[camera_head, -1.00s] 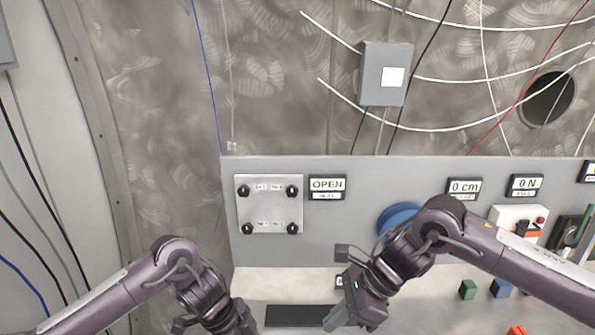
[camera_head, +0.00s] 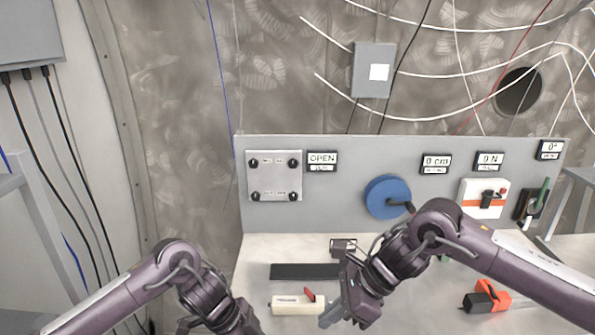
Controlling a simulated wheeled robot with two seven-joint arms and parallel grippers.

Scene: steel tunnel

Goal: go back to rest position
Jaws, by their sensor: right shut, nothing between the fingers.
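My right arm comes in from the right. Its gripper (camera_head: 335,314) points down and left over the bench top, with its fingers shut and nothing between them. It appears just right of a white block-like device with a red lever (camera_head: 299,303); the picture does not show whether they touch. My left arm (camera_head: 178,265) comes in from the lower left, bent at the elbow with the wrist hanging down. The bottom edge of the picture cuts off the left hand, so its fingers are hidden.
A grey panel (camera_head: 345,190) stands behind the bench (camera_head: 258,250), with a blue wheel (camera_head: 386,197), a plate with knobs (camera_head: 275,184) and a red-and-white switch box (camera_head: 482,199). A black strip (camera_head: 303,271) and an orange-and-black tool (camera_head: 487,299) lie on the bench. A metal frame (camera_head: 35,200) stands left.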

